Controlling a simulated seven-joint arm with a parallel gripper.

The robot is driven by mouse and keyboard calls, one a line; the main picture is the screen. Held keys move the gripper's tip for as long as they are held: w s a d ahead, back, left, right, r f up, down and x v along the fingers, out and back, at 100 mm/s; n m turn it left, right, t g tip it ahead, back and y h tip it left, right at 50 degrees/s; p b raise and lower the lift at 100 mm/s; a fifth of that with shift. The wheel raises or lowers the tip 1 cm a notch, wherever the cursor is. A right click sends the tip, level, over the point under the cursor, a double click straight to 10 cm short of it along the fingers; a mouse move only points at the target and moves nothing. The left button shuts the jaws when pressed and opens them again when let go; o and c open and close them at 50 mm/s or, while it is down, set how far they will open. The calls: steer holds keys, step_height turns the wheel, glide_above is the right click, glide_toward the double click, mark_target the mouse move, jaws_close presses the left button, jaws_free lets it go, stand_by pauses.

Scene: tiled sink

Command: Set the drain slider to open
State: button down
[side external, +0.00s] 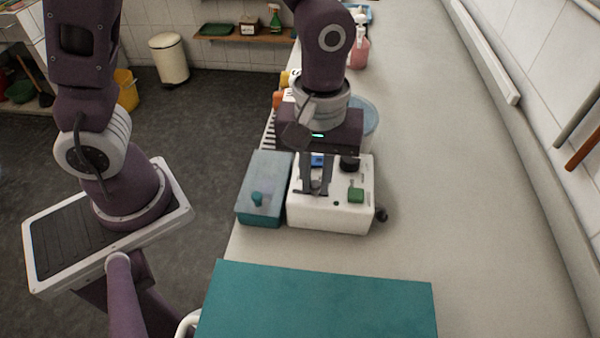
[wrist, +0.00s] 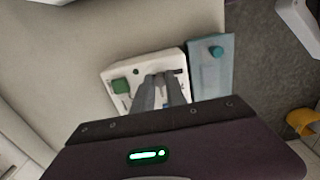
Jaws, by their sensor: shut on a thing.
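A white control box (side external: 332,217) stands on the counter, and it also shows in the wrist view (wrist: 118,76). Its top carries a green block-shaped control (side external: 356,195), a black round knob (side external: 349,163) and a blue part (side external: 318,160). My gripper (side external: 316,191) points down over the left part of this top. In the wrist view its fingers (wrist: 159,77) are close together at the box top, near a small dark slot (wrist: 178,71). They are shut on a small part there, apparently the drain slider's handle. The fingers hide it, so the slider's setting cannot be told.
A teal box (side external: 262,190) with a teal knob (side external: 257,199) stands directly left of the white box. A large teal panel (side external: 320,300) lies in front. A dark round knob (side external: 380,215) sticks out at the white box's right. The counter to the right (side external: 450,200) is clear.

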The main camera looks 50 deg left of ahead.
steer(key=shift+w+d, duration=0.6)
steer(key=shift+w, duration=0.1)
steer(key=c, duration=1.4)
jaws_free()
steer(key=shift+o, duration=0.2)
steer(key=shift+r, duration=0.1)
step_height(320, 180, up, 7)
